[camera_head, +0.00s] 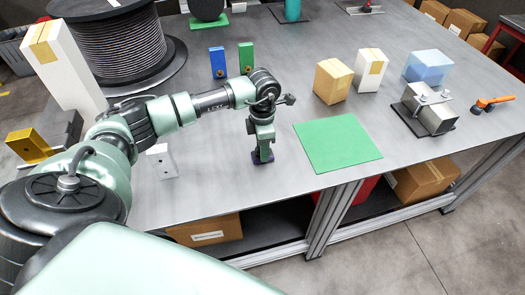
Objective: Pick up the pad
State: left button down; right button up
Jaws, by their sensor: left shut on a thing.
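My left gripper (263,157) points down over the grey table, just left of the flat green square (337,143). It is shut on a small dark purple piece (262,168), most of which the fingers hide; this may be the pad. I cannot tell whether the piece touches the table. The green square lies flat and apart from the gripper. My right gripper is out of view.
A cable spool (118,45), a blue block (218,62) and a green block (246,58) stand behind my left arm. Cardboard (332,81) and white (370,70) boxes, a clear blue bin (428,67) and a metal fixture (430,110) stand to the right. The front edge is close.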

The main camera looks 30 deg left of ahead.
pick_arm(q)
notch_tip(320, 180, up, 20)
jog(key=b, duration=0.5)
